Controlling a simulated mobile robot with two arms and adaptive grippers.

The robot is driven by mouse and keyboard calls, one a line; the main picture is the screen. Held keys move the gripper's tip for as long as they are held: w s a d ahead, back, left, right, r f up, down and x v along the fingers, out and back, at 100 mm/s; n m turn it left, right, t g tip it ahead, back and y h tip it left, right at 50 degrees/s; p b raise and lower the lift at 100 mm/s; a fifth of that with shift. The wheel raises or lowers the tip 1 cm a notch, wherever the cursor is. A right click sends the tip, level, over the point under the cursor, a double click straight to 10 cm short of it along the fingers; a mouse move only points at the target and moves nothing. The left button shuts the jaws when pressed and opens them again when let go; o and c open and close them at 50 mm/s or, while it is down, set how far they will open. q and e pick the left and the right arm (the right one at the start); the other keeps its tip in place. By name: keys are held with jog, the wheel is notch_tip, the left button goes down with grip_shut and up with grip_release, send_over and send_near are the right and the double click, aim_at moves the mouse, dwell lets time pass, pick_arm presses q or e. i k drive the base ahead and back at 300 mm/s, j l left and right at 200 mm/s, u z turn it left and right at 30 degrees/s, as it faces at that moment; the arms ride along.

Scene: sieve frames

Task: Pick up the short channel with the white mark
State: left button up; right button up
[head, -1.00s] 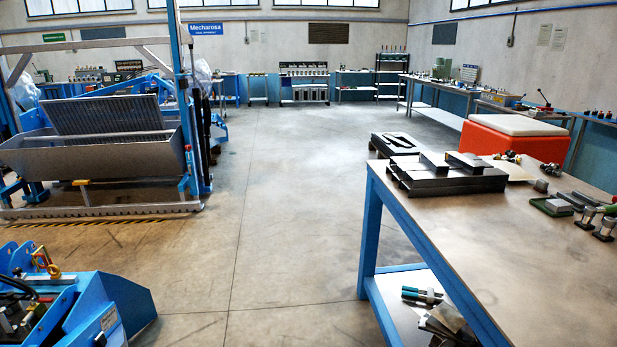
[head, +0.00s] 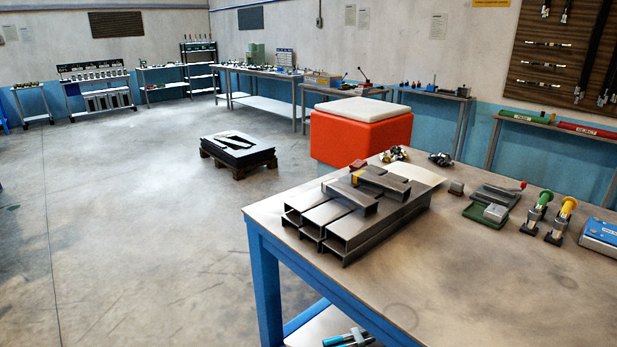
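Two short grey metal channels lie on top of a stack of longer grey channels (head: 335,215) on the workbench (head: 430,285) in the head view. The nearer short channel (head: 350,194) lies at the left. The other short channel (head: 384,180) lies just behind it and to the right. A small orange-yellow patch shows at the far end of the nearer one. I cannot make out a white mark on either. Neither of my grippers is in view.
Behind the stack lies a pale sheet (head: 414,173). Small fixtures and a green-handled tool (head: 538,210) stand at the right of the bench. An orange box with a pale top (head: 360,135) and a pallet of dark plates (head: 238,152) stand beyond. The floor at left is clear.

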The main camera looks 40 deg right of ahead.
aim_at(357, 202)
jog(key=i+z, duration=0.15)
jog(key=i, duration=0.4)
jog(key=i+j+z, duration=0.1)
jog(key=i, duration=0.45)
jog(key=i+j+z, duration=0.15)
jog(key=i, duration=0.35)
